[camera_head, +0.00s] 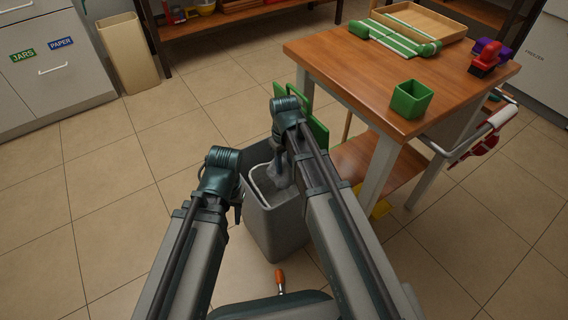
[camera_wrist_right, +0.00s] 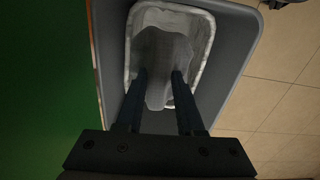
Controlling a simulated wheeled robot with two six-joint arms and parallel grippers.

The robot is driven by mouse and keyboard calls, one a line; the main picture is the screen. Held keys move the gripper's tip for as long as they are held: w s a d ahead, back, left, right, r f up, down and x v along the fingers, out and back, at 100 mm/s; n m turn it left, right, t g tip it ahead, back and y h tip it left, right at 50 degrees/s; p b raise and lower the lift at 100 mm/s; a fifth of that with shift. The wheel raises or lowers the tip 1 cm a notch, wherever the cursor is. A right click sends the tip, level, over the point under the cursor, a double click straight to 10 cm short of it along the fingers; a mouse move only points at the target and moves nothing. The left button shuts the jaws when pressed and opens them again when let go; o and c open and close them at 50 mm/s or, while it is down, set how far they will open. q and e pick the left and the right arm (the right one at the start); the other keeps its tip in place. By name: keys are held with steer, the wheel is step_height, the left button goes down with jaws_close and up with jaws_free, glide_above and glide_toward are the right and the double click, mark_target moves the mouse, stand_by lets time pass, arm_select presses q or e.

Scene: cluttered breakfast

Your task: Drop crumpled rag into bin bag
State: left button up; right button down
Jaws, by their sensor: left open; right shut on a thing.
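A grey bin (camera_head: 272,228) stands on the floor between my arms, lined with a pale bin bag (camera_wrist_right: 205,32). My right gripper (camera_wrist_right: 159,78) points down over the bag's mouth, shut on the grey crumpled rag (camera_wrist_right: 165,48). In the wrist view the rag lies within the outline of the bag's opening; its exact depth is unclear. In the head view the rag (camera_head: 279,172) hangs below my right wrist at the bin's mouth. My left gripper (camera_head: 238,212) is at the bin's left side, open, its fingers mostly hidden.
A wooden table (camera_head: 335,52) stands to the right, holding a green cup (camera_head: 411,99), a tray (camera_head: 425,20) and red and purple items. A green panel (camera_head: 316,130) is beside the bin. An orange-handled tool (camera_head: 280,279) is in front.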

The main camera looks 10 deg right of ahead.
mark_target(284, 175)
step_height(284, 175, down, 6)
steer(key=b, duration=0.6)
steer(key=shift+c, duration=2.2)
jaws_free()
steer(key=shift+r, duration=0.15)
step_height(284, 175, up, 14)
steer(key=p, duration=1.4)
steer(key=shift+f, duration=0.2)
